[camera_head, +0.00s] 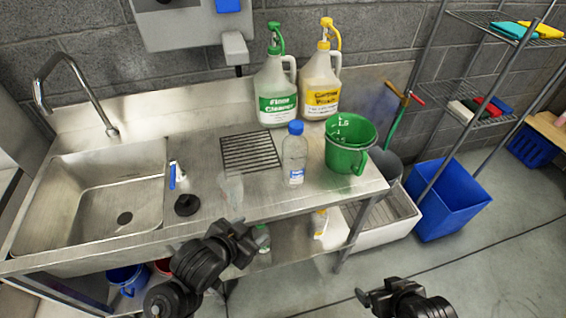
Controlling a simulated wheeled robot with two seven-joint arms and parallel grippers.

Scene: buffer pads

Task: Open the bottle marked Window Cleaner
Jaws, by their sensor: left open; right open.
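A clear bottle (294,160) with a blue cap (295,128) stands upright on the steel counter; the small writing on its label is too small to read. The cap is on the bottle. My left gripper (246,240) is open and empty in front of the counter's front edge, left of and nearer than the bottle. My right gripper (364,298) is open and empty over the floor at the bottom, right of the bottle and apart from it.
A green bucket (345,155) stands close right of the bottle. Green-labelled (277,95) and yellow-labelled (320,85) jugs stand behind. A translucent object (231,188) and a black plug-like disc (187,205) are left of the bottle. The sink (95,190) is further left.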

